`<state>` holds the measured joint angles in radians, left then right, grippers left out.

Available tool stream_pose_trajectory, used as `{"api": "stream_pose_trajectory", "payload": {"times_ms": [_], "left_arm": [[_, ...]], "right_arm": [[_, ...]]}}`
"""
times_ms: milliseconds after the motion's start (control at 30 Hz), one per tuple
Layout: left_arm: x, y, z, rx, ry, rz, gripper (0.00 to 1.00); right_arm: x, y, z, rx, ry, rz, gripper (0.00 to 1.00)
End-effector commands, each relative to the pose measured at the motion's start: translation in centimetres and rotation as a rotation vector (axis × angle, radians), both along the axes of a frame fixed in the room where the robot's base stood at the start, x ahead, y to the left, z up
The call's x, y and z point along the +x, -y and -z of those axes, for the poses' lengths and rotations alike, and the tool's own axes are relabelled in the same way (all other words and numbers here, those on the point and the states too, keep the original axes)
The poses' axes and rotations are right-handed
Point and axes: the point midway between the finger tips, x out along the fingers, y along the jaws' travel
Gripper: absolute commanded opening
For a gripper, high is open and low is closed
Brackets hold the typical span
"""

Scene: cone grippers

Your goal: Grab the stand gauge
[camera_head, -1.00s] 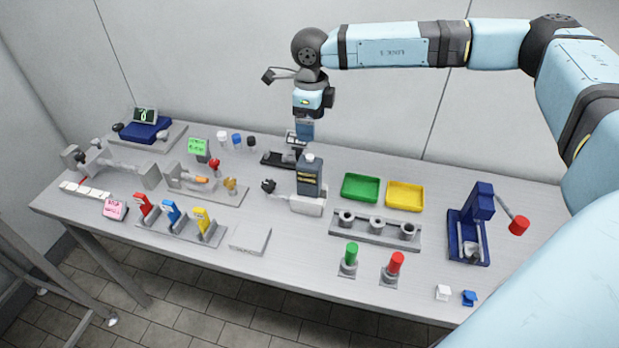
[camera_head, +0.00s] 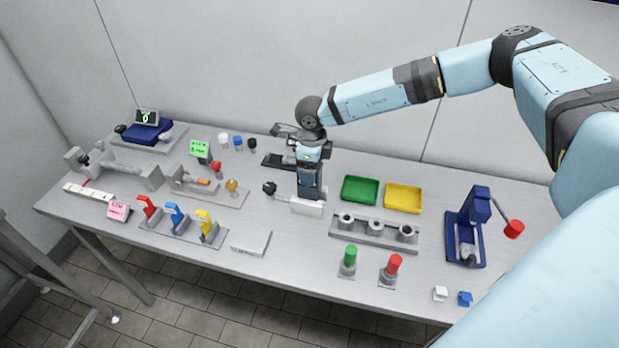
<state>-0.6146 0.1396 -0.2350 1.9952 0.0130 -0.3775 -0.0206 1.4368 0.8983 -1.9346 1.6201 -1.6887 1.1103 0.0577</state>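A dark upright block (camera_head: 310,182), which may be the stand gauge, stands near the middle of the table. It is beside a light grey fixture (camera_head: 306,207) with a black knob. My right gripper (camera_head: 311,166) points down over the top of this block. It overlaps the block's upper part in the picture, and its fingers are too small and covered to tell whether they grip it. A flat black base (camera_head: 277,160) lies just behind, partly hidden by the gripper. My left gripper is not in view.
Green (camera_head: 360,190) and yellow (camera_head: 403,198) trays lie to the right, behind a grey holder with round sockets (camera_head: 373,232). A blue press (camera_head: 467,230) with a red-ended lever stands farther right. Red, blue and yellow clamps (camera_head: 174,215) stand at the left front.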

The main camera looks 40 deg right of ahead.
Motion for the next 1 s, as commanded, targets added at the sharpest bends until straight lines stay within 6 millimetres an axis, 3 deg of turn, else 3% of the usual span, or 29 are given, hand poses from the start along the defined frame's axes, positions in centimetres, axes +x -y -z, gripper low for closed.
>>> {"api": "stream_pose_trajectory", "payload": {"times_ms": [200, 567, 833, 1000], "left_arm": [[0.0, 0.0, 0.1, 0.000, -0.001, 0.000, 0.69], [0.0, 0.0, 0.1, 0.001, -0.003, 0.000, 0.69], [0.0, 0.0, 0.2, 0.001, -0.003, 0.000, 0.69], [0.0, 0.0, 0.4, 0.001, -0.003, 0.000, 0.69]], "right_arm": [[0.0, 0.0, 0.1, 0.001, 0.001, 0.001, 0.83], [0.1, 0.0, 0.0, 0.001, 0.002, 0.001, 0.01], [0.1, 0.0, -0.2, 0.002, 0.002, 0.001, 0.01], [0.1, 0.0, -1.6, 0.002, 0.004, 0.003, 0.01]]}}
